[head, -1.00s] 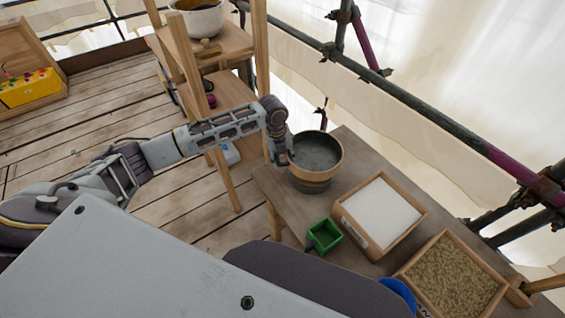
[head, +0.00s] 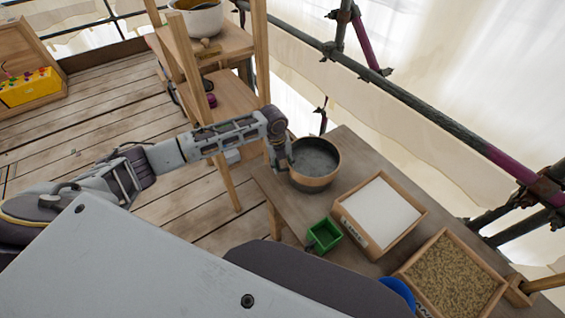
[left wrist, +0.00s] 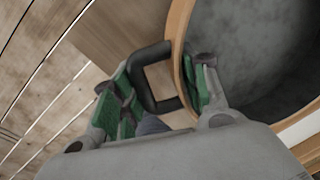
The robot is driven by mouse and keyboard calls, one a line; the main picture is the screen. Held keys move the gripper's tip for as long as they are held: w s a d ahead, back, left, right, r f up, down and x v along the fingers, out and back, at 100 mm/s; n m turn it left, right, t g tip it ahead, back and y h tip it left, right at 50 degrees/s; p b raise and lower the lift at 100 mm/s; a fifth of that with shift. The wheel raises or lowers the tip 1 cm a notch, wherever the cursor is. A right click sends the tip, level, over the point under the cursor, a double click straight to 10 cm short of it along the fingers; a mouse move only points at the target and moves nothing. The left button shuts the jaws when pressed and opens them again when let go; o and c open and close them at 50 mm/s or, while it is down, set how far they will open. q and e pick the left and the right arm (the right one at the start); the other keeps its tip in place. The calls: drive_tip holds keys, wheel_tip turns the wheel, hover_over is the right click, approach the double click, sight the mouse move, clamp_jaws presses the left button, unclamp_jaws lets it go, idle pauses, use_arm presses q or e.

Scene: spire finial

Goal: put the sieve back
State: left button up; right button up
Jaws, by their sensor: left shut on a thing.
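The sieve (head: 315,180) is a round, wooden-rimmed vessel with a dark grey inside, at the left end of the workbench (head: 268,182) in the head view. In the left wrist view its wooden rim (left wrist: 180,50) and a black loop handle (left wrist: 142,80) show close up. My left gripper (head: 285,163) is at the sieve's left side. In the left wrist view its green-padded fingers (left wrist: 165,95) sit either side of the handle and rim, one inside the rim, shut on the sieve. I cannot tell whether its bottom touches the bench. My right gripper is not in view.
A green box (head: 324,235), a tray with a white surface (head: 360,235) and a tray of grainy brown material (head: 452,277) stand right of the sieve. A wooden shelf (head: 225,97) with a white bowl (head: 200,20) rises behind my left arm. Scaffold tubes run behind the bench.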

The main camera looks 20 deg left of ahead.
use_arm(q)
drive_tip(key=shift+f, duration=0.25)
drive_tip(key=o, duration=1.3)
drive_tip(key=shift+o, duration=0.2)
drive_tip(key=shift+r, duration=0.1)
wheel_tip(320, 180, up, 13)
drive_tip(key=a, duration=0.1)
drive_tip(key=shift+s+a, duration=0.15)
drive_tip(key=shift+s, duration=0.3)
